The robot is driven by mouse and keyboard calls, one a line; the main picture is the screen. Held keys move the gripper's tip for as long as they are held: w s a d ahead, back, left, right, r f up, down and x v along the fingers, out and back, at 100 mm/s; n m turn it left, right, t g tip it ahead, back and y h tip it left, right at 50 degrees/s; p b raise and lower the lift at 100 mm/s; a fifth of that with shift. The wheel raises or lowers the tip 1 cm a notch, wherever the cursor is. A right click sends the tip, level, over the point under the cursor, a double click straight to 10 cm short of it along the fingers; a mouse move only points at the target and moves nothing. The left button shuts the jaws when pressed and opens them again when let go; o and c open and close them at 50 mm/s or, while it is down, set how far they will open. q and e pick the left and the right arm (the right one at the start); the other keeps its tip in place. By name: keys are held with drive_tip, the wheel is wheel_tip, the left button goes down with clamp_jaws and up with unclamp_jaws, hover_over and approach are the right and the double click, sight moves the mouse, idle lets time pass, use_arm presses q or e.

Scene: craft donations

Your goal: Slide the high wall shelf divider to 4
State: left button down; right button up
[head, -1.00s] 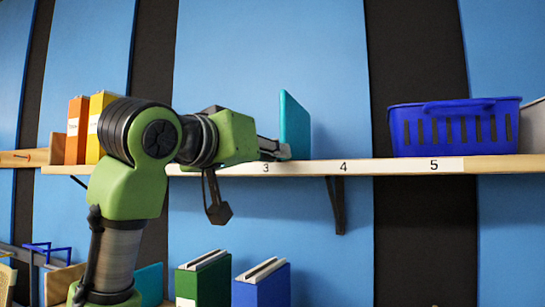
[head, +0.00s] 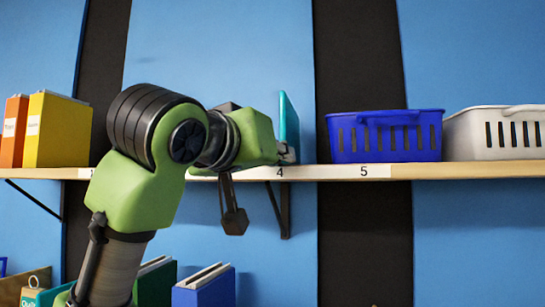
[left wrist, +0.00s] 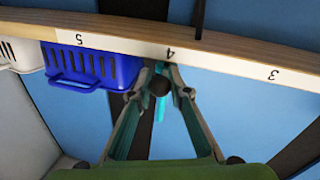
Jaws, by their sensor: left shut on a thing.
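The divider (head: 289,118) is a thin teal upright panel on the high wall shelf (head: 450,171). It stands at about the 4 label (head: 280,172) on the shelf's front edge. My left gripper (head: 286,153) is shut on the divider's lower front part, and the arm hides some of the shelf to the left. In the left wrist view, which is upside down, the divider (left wrist: 161,107) shows between the fingers, close to the 4 label (left wrist: 171,52). My right gripper is not in view.
A blue basket (head: 383,137) stands right of the divider, above the 5 label, with a small gap between. A white basket (head: 495,134) is farther right. Orange (head: 13,130) and yellow (head: 57,130) binders stand at the left. A bracket (head: 284,210) hangs below the shelf.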

use_arm(q)
drive_tip(key=c, duration=1.9)
unclamp_jaws()
drive_tip(key=shift+a, duration=0.1)
drive_tip(key=v, duration=1.2)
drive_tip(key=shift+r, duration=0.1)
